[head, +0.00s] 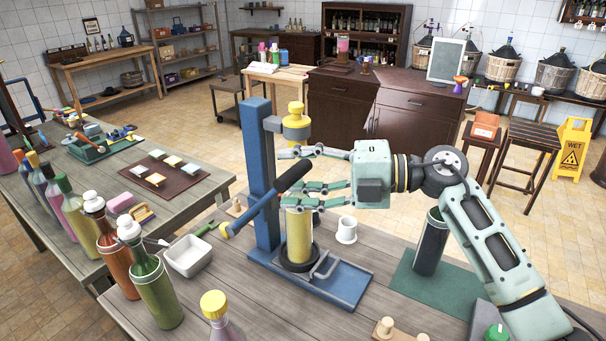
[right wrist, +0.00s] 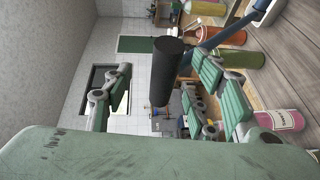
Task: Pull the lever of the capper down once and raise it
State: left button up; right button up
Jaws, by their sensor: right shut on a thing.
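The capper has a blue column (head: 260,170), a yellow capping head (head: 296,122) and a blue base plate (head: 340,283). Its lever (head: 255,214) slants up to the right and ends in a thick black grip (head: 291,179). The black grip also shows in the right wrist view (right wrist: 170,65), between the fingers. My right gripper (head: 298,176) reaches in from the right and is shut on the black grip. A yellow bottle (head: 300,238) stands upright in a dark ring on the base; the fingers hide its top. My left gripper is not in view.
A white mug (head: 346,231) stands just right of the capper. A dark bottle (head: 430,243) stands on a green mat (head: 405,283) under my right arm. A white bowl (head: 187,256) and several bottles stand to the left.

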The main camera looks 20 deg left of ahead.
jog(key=shift+s+a+r, duration=0.1)
jog(key=shift+a+r, duration=0.05)
jog(key=shift+r, duration=0.2)
jog(key=f+v, duration=0.1)
jog(key=v, duration=1.1)
jog(key=shift+d, duration=0.2)
